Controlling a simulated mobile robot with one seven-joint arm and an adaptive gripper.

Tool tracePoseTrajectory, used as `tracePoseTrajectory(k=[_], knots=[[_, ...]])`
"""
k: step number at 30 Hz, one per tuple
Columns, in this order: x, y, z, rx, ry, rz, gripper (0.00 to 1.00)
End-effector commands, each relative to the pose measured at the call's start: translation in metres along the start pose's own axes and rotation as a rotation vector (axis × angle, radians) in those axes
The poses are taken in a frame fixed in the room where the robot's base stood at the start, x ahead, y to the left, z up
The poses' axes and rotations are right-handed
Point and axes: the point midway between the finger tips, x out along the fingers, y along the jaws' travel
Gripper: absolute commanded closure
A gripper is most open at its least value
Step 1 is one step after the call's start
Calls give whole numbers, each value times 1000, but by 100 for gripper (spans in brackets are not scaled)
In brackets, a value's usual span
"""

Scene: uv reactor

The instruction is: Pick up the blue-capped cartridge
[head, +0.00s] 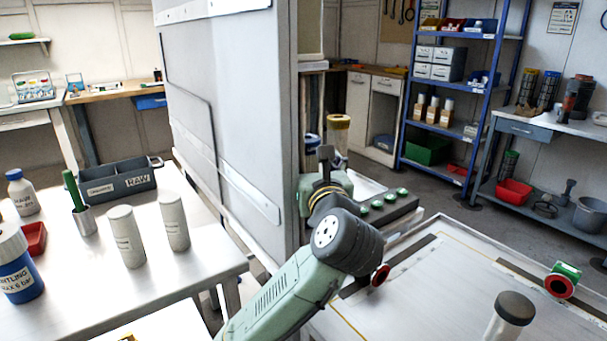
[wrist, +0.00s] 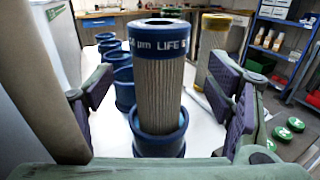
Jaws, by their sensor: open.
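The blue-capped cartridge (wrist: 158,90) stands upright in a blue ring holder (wrist: 160,143) in the wrist view. It has a pleated grey body and white lettering on its cap. My gripper (wrist: 166,105) is open, with one dark-padded finger on each side of the cartridge and visible gaps between. In the head view my gripper is mostly hidden behind my own wrist. A blue top (head: 312,138) shows beyond my wrist there, but I cannot tell whether it is this cartridge.
A yellow-capped cartridge (wrist: 217,45) stands close behind the right finger, also in the head view (head: 338,133). Several blue holders (wrist: 123,94) line the left. A tall grey cabinet panel (head: 225,110) stands left of my arm. Green buttons (wrist: 280,133) are at right.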

Motion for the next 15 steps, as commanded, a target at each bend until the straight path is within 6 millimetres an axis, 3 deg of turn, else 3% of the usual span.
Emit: tracePoseTrajectory(k=[8,15], knots=[[40,1,4,-1,2,1,26],[47,1,3,-1,-1,0,26]])
